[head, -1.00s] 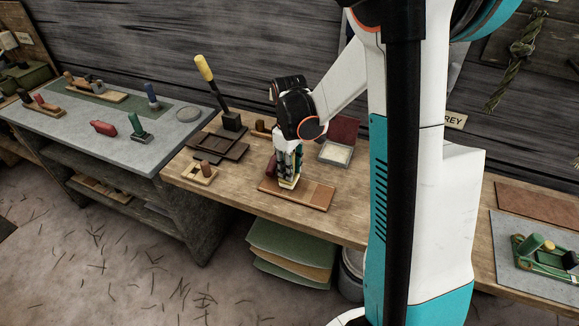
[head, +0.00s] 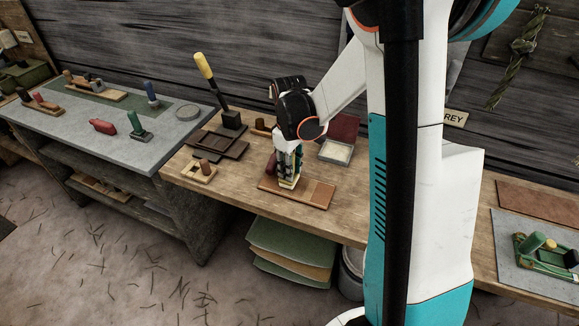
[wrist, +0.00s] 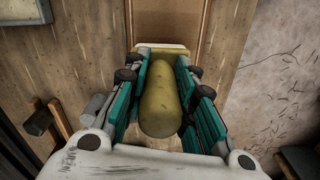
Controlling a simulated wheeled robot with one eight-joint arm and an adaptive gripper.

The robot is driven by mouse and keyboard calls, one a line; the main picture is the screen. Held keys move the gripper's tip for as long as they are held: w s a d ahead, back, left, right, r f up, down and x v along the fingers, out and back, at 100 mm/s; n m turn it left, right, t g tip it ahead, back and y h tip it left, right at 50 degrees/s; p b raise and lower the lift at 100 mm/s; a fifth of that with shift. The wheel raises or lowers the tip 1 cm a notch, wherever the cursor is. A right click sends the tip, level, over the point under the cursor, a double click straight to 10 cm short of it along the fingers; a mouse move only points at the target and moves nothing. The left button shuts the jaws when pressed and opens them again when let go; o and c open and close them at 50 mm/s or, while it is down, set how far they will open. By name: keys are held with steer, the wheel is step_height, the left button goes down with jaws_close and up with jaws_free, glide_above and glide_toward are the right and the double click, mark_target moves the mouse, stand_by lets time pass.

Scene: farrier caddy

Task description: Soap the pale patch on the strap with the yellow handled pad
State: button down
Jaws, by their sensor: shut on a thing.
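My gripper (head: 289,167) is shut on the yellow handled pad, whose thick yellow handle (wrist: 160,100) lies between the teal fingers in the wrist view. The pad's pale base (head: 287,184) is low at the left part of the brown strap board (head: 268,188); whether it touches cannot be told. The strap (wrist: 168,22) runs away from the pad in the wrist view. A lighter brown stretch (head: 321,194) shows just right of the pad in the head view. The strap under the pad is hidden.
An open tin with a pale filling (head: 336,152) and a dark red lid stands behind the board. Dark trays (head: 215,146), a yellow-handled upright tool (head: 205,70) and a small wooden block holder (head: 199,173) are to the left. Bare bench lies right of the board.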

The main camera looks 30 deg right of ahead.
steer(key=shift+s, duration=0.1)
steer(key=shift+s+d+r, duration=0.1)
steer(key=shift+s+d, duration=1.05)
steer(key=shift+s, duration=0.2)
steer(key=shift+s+d, duration=0.55)
steer(key=shift+s, duration=0.2)
steer(key=shift+s+d, duration=0.55)
steer(key=shift+s, duration=0.15)
steer(key=shift+w+a, duration=0.1)
steer(key=shift+w, duration=0.05)
steer(key=shift+w+a+b, duration=0.3)
steer(key=shift+w+a, duration=0.75)
steer(key=shift+w, duration=0.3)
